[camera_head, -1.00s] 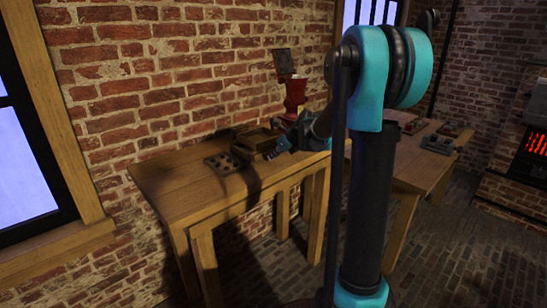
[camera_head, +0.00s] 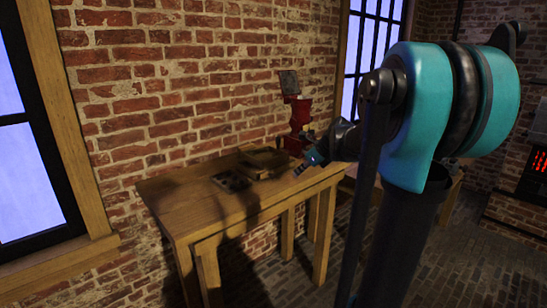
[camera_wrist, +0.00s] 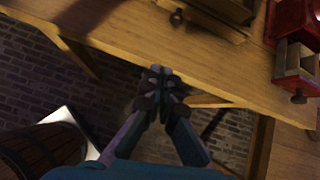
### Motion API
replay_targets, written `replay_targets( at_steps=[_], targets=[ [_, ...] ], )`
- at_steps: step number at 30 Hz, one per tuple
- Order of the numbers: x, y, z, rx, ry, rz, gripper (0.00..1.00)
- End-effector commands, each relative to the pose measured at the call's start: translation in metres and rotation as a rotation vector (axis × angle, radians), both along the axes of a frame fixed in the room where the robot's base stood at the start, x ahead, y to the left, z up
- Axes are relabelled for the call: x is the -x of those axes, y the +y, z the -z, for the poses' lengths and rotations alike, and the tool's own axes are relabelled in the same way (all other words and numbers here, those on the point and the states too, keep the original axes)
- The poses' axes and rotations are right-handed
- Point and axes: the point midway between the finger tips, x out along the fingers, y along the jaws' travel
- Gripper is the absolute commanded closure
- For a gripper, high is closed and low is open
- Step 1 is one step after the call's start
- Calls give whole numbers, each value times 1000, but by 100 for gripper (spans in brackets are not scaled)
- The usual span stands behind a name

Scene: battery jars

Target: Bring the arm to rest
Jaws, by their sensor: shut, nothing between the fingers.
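My gripper (camera_head: 303,168) shows in the head view above the right part of the wooden table (camera_head: 190,213), near its front edge. In the wrist view my gripper (camera_wrist: 160,72) has its fingertips together with nothing between them, over the front edge of the table (camera_wrist: 150,55). My teal and black arm fills the right of the head view and hides part of the room behind it.
A dark tray with round holes (camera_head: 232,182), a wooden box (camera_head: 265,160) and a red grinder-like device (camera_head: 300,125) stand on the table. A barrel-like container (camera_wrist: 45,150) is on the floor at lower left in the wrist view. Brick floor (camera_head: 300,270) lies open in front.

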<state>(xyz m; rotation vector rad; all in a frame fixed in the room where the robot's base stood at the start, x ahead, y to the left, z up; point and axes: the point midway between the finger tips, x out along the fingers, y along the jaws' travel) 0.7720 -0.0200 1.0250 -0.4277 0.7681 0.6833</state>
Motion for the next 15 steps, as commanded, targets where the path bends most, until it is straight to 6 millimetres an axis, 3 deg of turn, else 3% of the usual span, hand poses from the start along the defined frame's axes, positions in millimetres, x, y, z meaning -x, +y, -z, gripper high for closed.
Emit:
replay_targets(
  at_steps=[6, 15],
  targets=[
    [66, 8, 49, 353, -130, -409, 100],
    [165, 4, 119, 836, -283, -1090, 100]
  ],
)
